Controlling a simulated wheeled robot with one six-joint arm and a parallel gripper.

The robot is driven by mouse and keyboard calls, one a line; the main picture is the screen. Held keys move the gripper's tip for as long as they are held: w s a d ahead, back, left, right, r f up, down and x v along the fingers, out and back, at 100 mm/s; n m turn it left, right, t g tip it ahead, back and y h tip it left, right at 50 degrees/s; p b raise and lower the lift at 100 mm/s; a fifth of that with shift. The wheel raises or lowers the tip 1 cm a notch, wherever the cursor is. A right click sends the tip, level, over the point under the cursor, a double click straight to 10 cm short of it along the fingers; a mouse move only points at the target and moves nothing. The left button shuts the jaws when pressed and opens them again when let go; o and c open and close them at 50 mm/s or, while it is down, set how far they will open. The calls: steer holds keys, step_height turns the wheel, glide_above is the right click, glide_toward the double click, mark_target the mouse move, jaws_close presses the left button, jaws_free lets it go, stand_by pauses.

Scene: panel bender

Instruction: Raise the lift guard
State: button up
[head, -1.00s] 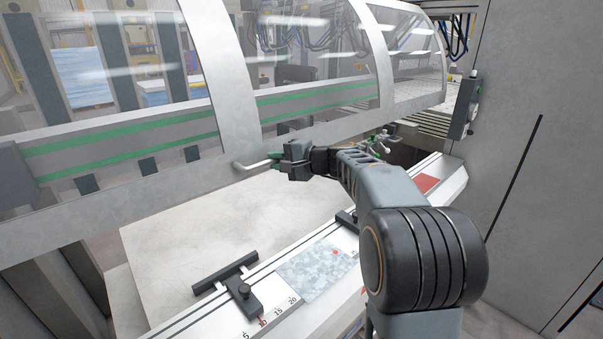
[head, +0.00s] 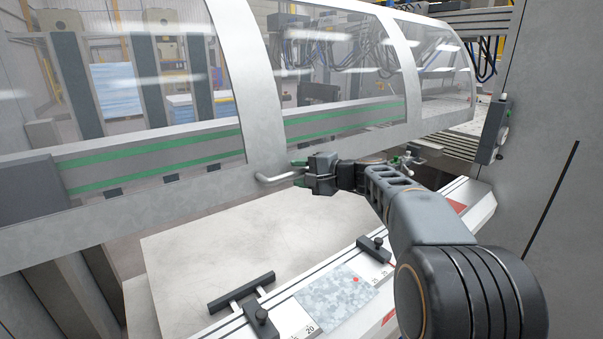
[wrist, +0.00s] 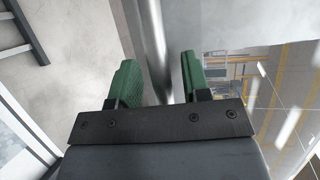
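The lift guard (head: 262,85) is a curved clear cover with pale metal ribs and a broad metal lower rail. It hangs above the worktable. Its bar handle (head: 280,177) sticks out from the lower rail, and the metal bar also runs between my fingers in the wrist view (wrist: 153,40). My gripper (head: 302,170) is at the right end of the handle. In the wrist view its green fingers (wrist: 160,78) stand apart on either side of the bar, with narrow gaps showing, so it looks open around the bar. The fingertips' contact is not clear.
The pale worktable (head: 215,245) lies below the guard, with black stops (head: 240,291) and a ruler strip at its front. A speckled sheet (head: 335,297) lies there. A grey machine column (head: 565,150) with a small control box (head: 495,130) stands at right.

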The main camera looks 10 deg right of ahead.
steer(key=shift+s+d, duration=0.1)
steer(key=b+v, duration=0.4)
steer(key=v, duration=0.9)
steer(key=shift+s+d, duration=0.2)
steer(key=shift+s, duration=0.1)
steer(key=shift+r, duration=0.1)
steer(key=s+f+g+h, duration=0.35)
steer(key=f+h, duration=0.25)
steer(key=f, duration=0.8)
steer(key=s+a+f+n+g+h, duration=0.1)
steer(key=s+a+f+n+h, duration=0.2)
steer(key=s, duration=0.4)
steer(key=s+a+f+n+g+h, duration=0.1)
steer(key=s+a+f+n+h, duration=0.1)
steer(key=s+a+f+n, duration=0.2)
steer(key=shift+s+f+n+g+h, duration=0.4)
steer(key=shift+s+f+n, duration=0.8)
steer(key=shift+s+f, duration=0.8)
